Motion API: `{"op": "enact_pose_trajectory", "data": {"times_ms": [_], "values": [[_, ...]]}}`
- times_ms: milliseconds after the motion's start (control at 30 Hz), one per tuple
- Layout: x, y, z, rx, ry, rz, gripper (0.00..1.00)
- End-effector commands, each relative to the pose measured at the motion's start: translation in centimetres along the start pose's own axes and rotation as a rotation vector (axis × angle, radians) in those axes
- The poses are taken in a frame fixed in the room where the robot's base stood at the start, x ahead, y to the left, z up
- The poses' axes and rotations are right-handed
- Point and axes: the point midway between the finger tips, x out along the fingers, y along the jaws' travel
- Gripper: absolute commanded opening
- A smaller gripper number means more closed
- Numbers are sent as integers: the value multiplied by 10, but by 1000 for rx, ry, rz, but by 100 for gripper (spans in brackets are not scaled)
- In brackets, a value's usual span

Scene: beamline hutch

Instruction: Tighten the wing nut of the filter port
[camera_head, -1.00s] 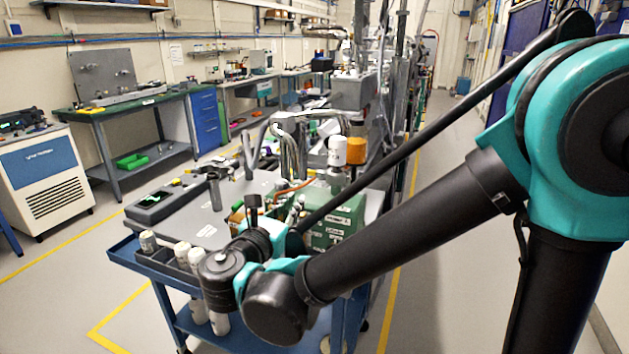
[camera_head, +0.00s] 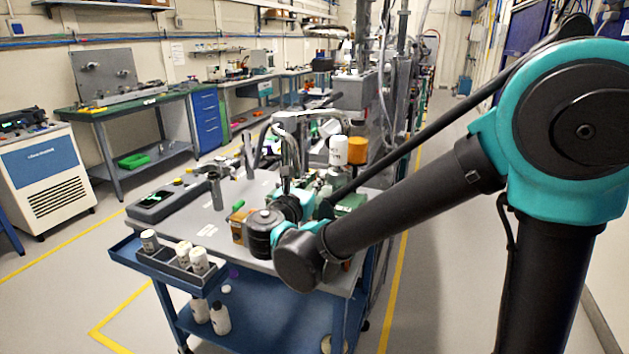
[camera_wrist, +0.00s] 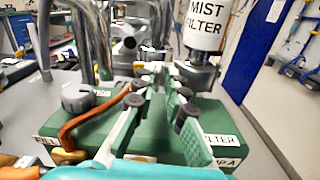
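The canister also shows in the head view (camera_head: 338,151). My gripper (camera_wrist: 160,88) reaches forward over the box, its two green-padded fingers apart with a narrow gap and nothing visibly held. Small grey metal parts (camera_wrist: 150,53) show just past the fingertips. I cannot tell which part is the wing nut.
An orange-capped part (camera_head: 358,151) is beside the canister. The blue cart (camera_head: 255,300) has bottles in its front tray (camera_head: 150,262). The right aisle is clear.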

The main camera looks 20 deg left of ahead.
Motion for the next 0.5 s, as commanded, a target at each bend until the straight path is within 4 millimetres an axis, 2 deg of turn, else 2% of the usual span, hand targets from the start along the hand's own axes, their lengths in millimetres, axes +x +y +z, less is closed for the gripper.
{"op": "enact_pose_trajectory", "data": {"times_ms": [100,200,500], "values": [[0,0,0,0,0,0,12],[0,0,0,0,0,0,0],[0,0,0,2,0,0,0]]}}
